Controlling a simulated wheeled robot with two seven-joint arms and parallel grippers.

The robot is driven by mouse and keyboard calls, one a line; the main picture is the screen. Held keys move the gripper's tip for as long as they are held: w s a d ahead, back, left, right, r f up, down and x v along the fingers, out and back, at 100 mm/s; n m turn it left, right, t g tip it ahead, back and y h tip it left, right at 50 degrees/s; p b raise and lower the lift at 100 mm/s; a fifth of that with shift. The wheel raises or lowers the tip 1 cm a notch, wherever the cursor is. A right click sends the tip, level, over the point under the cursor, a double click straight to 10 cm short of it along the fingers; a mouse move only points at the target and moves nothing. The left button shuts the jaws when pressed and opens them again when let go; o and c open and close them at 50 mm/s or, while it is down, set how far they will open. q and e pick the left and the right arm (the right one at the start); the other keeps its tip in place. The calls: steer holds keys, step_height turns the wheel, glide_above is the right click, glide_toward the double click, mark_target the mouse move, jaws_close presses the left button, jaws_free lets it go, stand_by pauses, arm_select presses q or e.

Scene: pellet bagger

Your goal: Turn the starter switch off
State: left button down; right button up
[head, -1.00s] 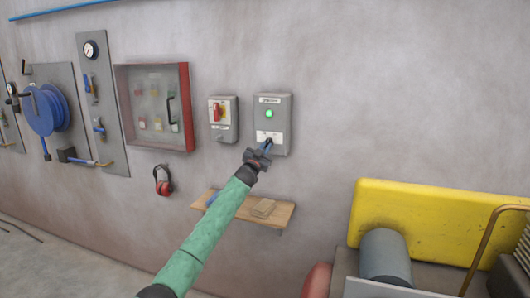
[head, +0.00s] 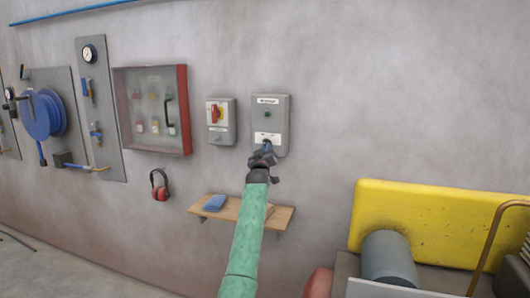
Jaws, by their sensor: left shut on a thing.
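The starter box (head: 284,108) is a grey box on the wall with a label on top and a small green lamp (head: 267,114), which looks dark and unlit. The switch sits low on the box's front, under a white label, and is mostly hidden by my left gripper. My left gripper (head: 265,149) reaches up to the lower front of the box and is shut on the starter switch (head: 267,143). My right gripper is not in view.
A grey box with a red and yellow rotary switch (head: 215,114) is left of the starter. A red-framed cabinet (head: 187,110) hangs further left, with ear defenders (head: 160,186) below. A wooden shelf (head: 282,215) holds a blue item (head: 214,202). A yellow machine guard (head: 420,225) stands right.

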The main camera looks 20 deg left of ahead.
arm_select(q)
steer(key=shift+n+y, duration=0.4)
steer(key=shift+n, duration=0.6)
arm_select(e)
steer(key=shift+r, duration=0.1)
arm_select(q)
steer(key=c, duration=1.5)
jaws_free()
steer(key=shift+o, duration=0.2)
steer(key=b+v, duration=0.2)
steer(key=v, duration=0.5)
steer(key=shift+s, duration=0.4)
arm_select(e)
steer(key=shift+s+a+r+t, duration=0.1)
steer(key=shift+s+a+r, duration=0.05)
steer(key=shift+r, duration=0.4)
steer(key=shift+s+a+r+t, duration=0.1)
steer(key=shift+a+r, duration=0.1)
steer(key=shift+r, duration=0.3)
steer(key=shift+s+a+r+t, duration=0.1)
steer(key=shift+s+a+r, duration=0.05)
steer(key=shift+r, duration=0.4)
arm_select(q)
steer(key=shift+d, duration=0.15)
